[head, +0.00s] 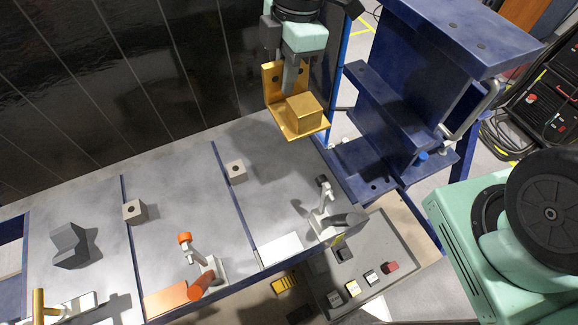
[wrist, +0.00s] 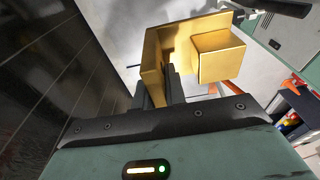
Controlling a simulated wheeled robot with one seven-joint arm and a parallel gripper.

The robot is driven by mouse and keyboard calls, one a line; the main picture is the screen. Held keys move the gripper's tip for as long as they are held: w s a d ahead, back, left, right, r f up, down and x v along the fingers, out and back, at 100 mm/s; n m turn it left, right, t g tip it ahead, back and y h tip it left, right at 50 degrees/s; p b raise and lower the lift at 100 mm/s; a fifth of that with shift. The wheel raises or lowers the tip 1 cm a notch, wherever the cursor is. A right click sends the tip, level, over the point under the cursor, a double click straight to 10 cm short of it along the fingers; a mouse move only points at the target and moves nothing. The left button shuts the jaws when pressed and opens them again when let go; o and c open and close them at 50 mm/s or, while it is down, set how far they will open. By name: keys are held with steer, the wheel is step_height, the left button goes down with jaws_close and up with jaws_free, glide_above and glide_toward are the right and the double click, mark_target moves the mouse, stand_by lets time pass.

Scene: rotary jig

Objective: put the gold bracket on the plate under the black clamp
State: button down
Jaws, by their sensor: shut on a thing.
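My gripper (head: 288,77) is shut on the upright wall of the gold bracket (head: 305,115), an L-shaped piece with a block on its foot. The bracket is held in the air above the far right part of the table. The bracket also shows in the wrist view (wrist: 217,57), between and beyond the dark fingers (wrist: 163,88). The black clamp (head: 343,221), with a grey arm and dark handle, stands at the right front of the rightmost grey plate (head: 275,190). The bracket is apart from plate and clamp.
An orange clamp (head: 200,275) and a gold clamp (head: 39,304) stand on plates to the left. Small blocks (head: 237,171) (head: 134,211) and a dark grey bracket (head: 70,246) sit on the table. A blue steel frame (head: 400,110) rises at right. Most of the right plate is bare.

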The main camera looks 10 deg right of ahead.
step_height(320, 180, down, 22)
steer(key=b, duration=0.7)
steer(key=shift+f, duration=0.25)
steer(key=shift+f, duration=0.1)
steer(key=c, duration=1.8)
jaws_free()
steer(key=o, duration=0.3)
steer(key=shift+o, duration=0.2)
